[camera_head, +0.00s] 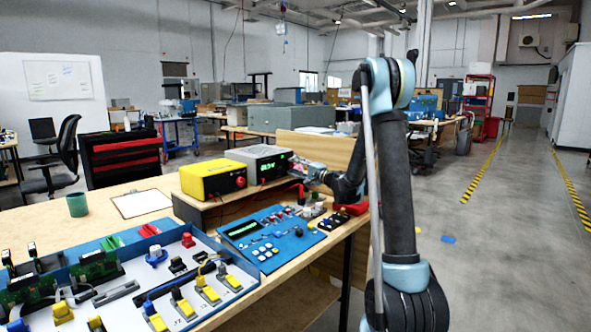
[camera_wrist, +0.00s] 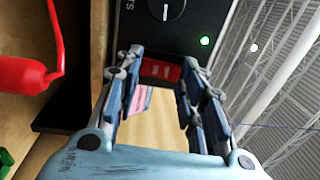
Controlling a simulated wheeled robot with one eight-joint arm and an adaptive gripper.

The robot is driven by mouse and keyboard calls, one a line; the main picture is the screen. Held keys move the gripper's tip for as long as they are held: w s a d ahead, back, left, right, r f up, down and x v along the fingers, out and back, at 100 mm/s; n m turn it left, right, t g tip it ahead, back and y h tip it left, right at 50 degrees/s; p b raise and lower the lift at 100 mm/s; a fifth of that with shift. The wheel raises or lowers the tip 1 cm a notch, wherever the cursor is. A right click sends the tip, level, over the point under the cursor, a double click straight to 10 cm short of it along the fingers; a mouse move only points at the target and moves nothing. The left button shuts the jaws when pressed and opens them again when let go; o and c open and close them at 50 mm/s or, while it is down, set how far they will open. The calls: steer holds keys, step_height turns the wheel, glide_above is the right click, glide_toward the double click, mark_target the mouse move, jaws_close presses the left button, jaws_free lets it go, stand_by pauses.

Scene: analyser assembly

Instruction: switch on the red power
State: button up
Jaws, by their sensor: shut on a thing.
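The red power switch (camera_wrist: 161,70) sits on the black front panel of a unit in the wrist view. A dial with a white pointer (camera_wrist: 167,10) and a lit green lamp (camera_wrist: 205,41) are near it. My gripper (camera_wrist: 160,76) has a fingertip on each side of the switch and is shut on it. In the head view my gripper (camera_head: 303,170) is at the front of the grey power unit (camera_head: 257,152), whose display (camera_head: 268,166) glows green. The switch is hidden there. Whether the switch is rocked on or off is not clear.
A yellow unit (camera_head: 212,180) stands left of the grey one on a wooden shelf. A blue control board (camera_head: 270,238) and a tray of parts (camera_head: 215,306) lie on the bench in front. A red object (camera_wrist: 25,75) is at the left in the wrist view.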

steer(key=shift+s+f, duration=0.1)
steer(key=shift+f, duration=0.05)
steer(key=o, duration=1)
steer(key=shift+a+f, duration=0.1)
steer(key=shift+o, duration=0.2)
steer(key=v, duration=1.2)
steer(key=shift+f, duration=0.25)
